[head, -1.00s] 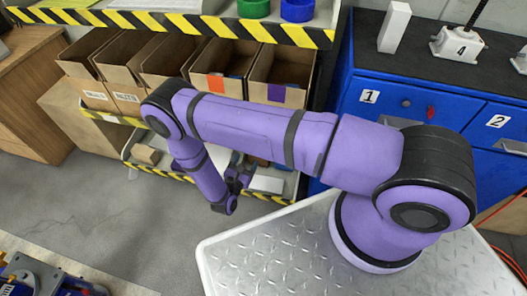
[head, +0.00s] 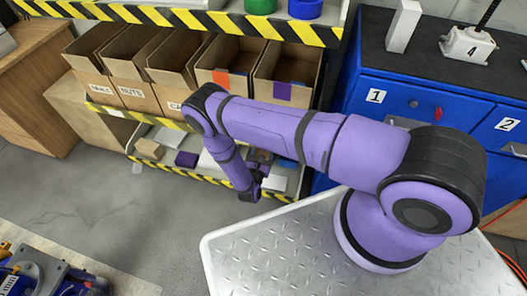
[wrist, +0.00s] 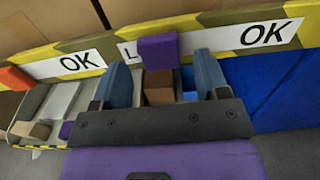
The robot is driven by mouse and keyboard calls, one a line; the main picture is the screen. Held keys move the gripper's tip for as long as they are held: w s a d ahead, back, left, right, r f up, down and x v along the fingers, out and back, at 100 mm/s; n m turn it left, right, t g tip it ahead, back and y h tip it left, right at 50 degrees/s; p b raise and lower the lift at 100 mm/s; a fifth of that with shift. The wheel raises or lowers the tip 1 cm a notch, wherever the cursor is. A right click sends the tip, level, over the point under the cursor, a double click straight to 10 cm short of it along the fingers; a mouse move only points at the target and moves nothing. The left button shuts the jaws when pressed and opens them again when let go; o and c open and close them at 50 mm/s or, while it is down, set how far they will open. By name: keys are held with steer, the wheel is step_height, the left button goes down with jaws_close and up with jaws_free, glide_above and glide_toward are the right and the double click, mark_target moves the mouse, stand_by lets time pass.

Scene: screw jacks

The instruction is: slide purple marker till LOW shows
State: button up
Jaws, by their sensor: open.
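In the wrist view, the purple marker (wrist: 158,52) sits on a yellow-and-black striped rail (wrist: 190,43). An "L" shows just left of it, and the rest of that word is hidden behind the marker. "OK" labels show farther left (wrist: 78,62) and right (wrist: 265,35). My gripper (wrist: 162,60) is open, with one blue-grey finger to each side of the marker in the picture. Gaps show on both sides, and no contact is visible. In the head view, my gripper (head: 258,182) is low before the shelf, and my arm hides the rail near it.
An orange marker (wrist: 14,79) shows at the wrist view's left edge. Cardboard bins (head: 225,62) stand above the rail; one has a purple patch (head: 282,91). Small boxes (head: 150,149) lie on the lower shelf. A blue cabinet (head: 445,112) stands to the right.

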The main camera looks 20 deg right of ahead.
steer(key=shift+x, duration=0.9)
